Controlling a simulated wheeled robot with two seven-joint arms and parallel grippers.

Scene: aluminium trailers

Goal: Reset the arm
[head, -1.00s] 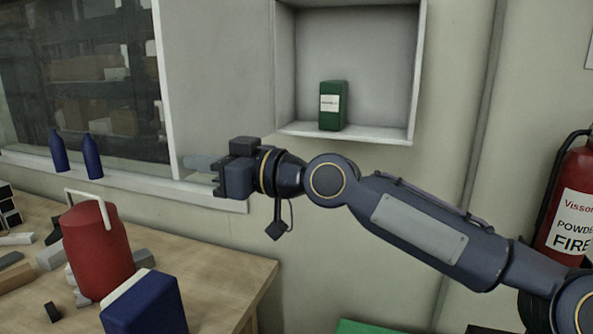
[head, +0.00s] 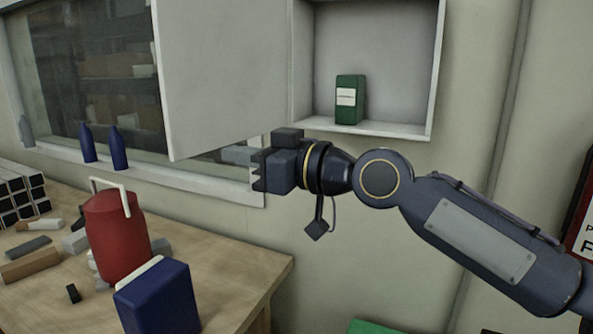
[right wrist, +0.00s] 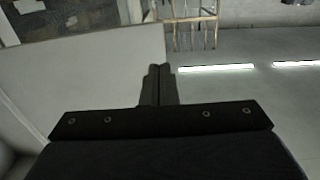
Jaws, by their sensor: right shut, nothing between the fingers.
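My right arm reaches in from the right in the head view. Its gripper (head: 240,155) is in front of the wall, just below the open door of the wall cabinet. In the right wrist view the two fingers (right wrist: 158,82) are together with nothing between them. The cabinet door (head: 225,75) stands swung open to the left; a pale panel, likely this door, fills the left of the right wrist view. A green box with a white label (head: 349,100) stands upright inside the cabinet (head: 395,128). My left gripper is not in view.
A wooden table (head: 230,265) at lower left holds a red canister (head: 117,235), a blue box (head: 160,300) and several loose blocks. Two dark blue bottles (head: 119,148) stand on the window sill.

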